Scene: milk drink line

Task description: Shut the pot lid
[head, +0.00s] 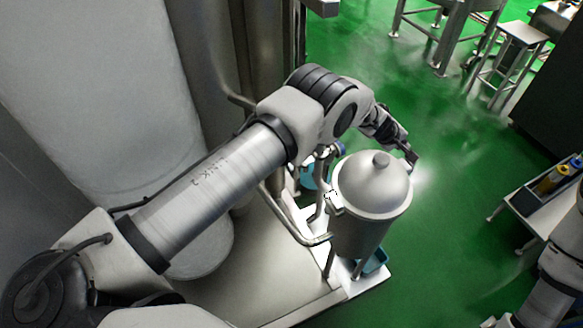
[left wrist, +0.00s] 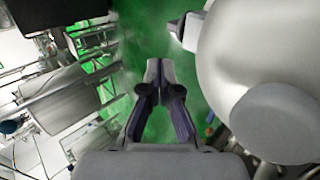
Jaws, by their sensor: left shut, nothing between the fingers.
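The pot (head: 352,240) is a steel vessel on legs, in the middle right of the head view. Its domed lid (head: 365,187) with a round knob (head: 381,159) lies over the mouth and looks level, with no clear gap at the rim. My left gripper (head: 411,156) is at the lid's far right side, close to the edge; I cannot tell if it touches. In the left wrist view my left gripper (left wrist: 158,72) is shut and empty. A large pale rounded surface, seemingly the lid (left wrist: 245,55), fills the right side there. My right gripper is out of view.
A large steel tank (head: 100,100) and pipes stand left of and behind the pot. A low white platform (head: 290,300) lies under it. A side table (head: 535,210) with bottles stands at right. Green floor (head: 450,230) is open between.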

